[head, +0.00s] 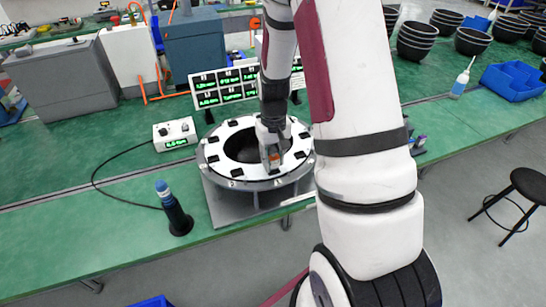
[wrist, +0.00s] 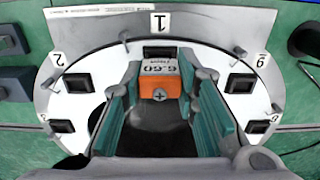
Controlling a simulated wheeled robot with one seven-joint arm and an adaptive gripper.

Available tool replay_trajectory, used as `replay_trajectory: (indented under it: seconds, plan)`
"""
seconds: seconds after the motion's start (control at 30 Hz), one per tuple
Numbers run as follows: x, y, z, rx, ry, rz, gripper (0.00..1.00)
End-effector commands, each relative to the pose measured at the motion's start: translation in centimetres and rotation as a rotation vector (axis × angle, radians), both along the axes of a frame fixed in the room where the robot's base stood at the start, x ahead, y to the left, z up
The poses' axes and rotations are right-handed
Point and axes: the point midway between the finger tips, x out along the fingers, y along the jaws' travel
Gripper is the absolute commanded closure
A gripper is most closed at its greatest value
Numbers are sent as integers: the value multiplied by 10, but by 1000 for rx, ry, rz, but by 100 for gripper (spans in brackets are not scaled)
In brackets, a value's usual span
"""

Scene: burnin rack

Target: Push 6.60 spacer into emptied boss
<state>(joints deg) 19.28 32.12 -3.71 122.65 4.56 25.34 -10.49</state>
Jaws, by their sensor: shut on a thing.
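My gripper (wrist: 160,76) is shut on the spacer (wrist: 160,92), an orange block with a grey face marked 6.60, pinched between two green-sided fingers. In the head view, my gripper (head: 270,158) is over the near inner part of the white ring (head: 222,150), with a bit of orange showing at its tip. In the wrist view, a dark boss (wrist: 158,51) under the label 1 lies just beyond the spacer, partly hidden by it. I cannot tell whether they touch, or whether that boss is empty. Other dark bosses sit by label 2 (wrist: 80,86) and on the right (wrist: 241,83).
A small readout box (head: 175,133) with a cable, and a dark blue-topped tool (head: 173,210), stand left of the ring. A panel of green displays (head: 225,88) stands behind it. Upright pins (wrist: 238,52) rise around the ring. Bench left of the ring is mostly clear.

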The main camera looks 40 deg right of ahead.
Motion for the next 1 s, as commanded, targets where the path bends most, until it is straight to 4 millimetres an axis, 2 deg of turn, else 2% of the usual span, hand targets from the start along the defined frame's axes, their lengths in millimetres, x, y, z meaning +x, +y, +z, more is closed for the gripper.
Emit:
replay_trajectory:
  seconds: [0.17,0.7,1.0]
  plan:
    - [0,0,-4,0,0,0,100]
    - [0,0,8,0,0,0,100]
    - [0,0,8,0,0,0,100]
